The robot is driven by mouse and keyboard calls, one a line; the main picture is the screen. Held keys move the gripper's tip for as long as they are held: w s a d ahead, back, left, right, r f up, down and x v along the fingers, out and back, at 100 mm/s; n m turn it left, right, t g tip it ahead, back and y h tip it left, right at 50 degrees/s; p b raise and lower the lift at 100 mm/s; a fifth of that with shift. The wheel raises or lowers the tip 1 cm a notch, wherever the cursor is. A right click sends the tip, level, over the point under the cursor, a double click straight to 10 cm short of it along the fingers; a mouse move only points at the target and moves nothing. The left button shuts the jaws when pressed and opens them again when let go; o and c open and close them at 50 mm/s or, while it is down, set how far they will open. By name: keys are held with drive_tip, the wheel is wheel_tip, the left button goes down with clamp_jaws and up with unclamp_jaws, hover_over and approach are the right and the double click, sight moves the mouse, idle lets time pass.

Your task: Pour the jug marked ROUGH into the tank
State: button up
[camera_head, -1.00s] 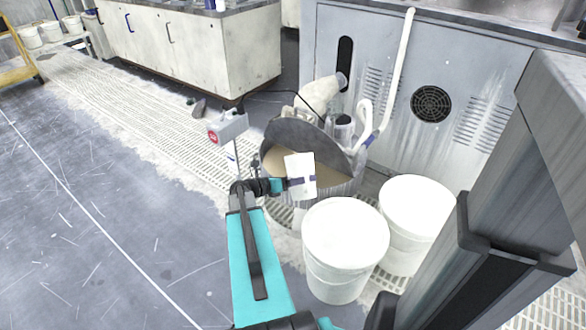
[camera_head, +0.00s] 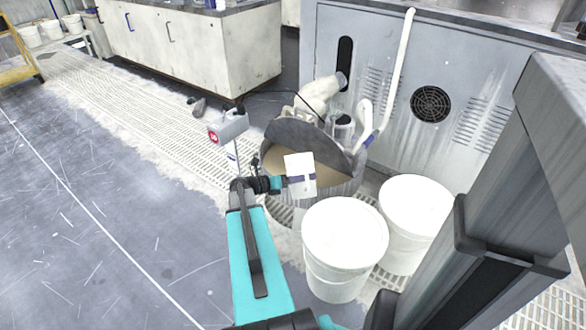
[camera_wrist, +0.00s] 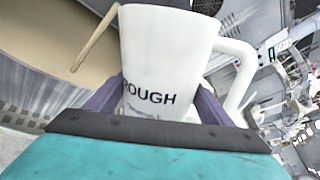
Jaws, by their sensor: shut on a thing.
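The white jug (camera_wrist: 165,60) shows the letters "OUGH" and part of an R in the wrist view, with its handle on the right. My gripper (camera_wrist: 160,105) is shut on it, a purple finger at each side. A tan stream (camera_wrist: 92,42) leaves the jug's lip at the upper left and runs toward the tank (camera_wrist: 30,85). In the head view the jug (camera_head: 300,165) is in front of the round grey tank (camera_head: 335,188), over its near rim. Tan liquid (camera_head: 270,168) shows inside the tank. The inside of the jug is hidden.
A half-round grey lid (camera_head: 300,135) stands up over the tank. Two white buckets (camera_head: 345,230) (camera_head: 415,205) stand close at the right. A small box with a red mark (camera_head: 228,126) is on a post at the left. A grey cabinet (camera_head: 390,60) is behind.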

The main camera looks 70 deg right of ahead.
drive_tip(key=shift+r+n+y+p, duration=0.25)
drive_tip(key=shift+n+y+p, duration=0.25)
drive_tip(key=shift+n+p, duration=0.3)
idle(2.0)
drive_tip(key=shift+w+d+r+n+g+y+p, duration=0.15)
drive_tip(key=shift+n+y+p, duration=0.3)
drive_tip(key=shift+p, duration=2.4)
drive_tip(key=shift+w+d+r+n+g+y+p, duration=0.2)
drive_tip(key=shift+n+p, duration=0.45)
drive_tip(key=shift+p, duration=2.15)
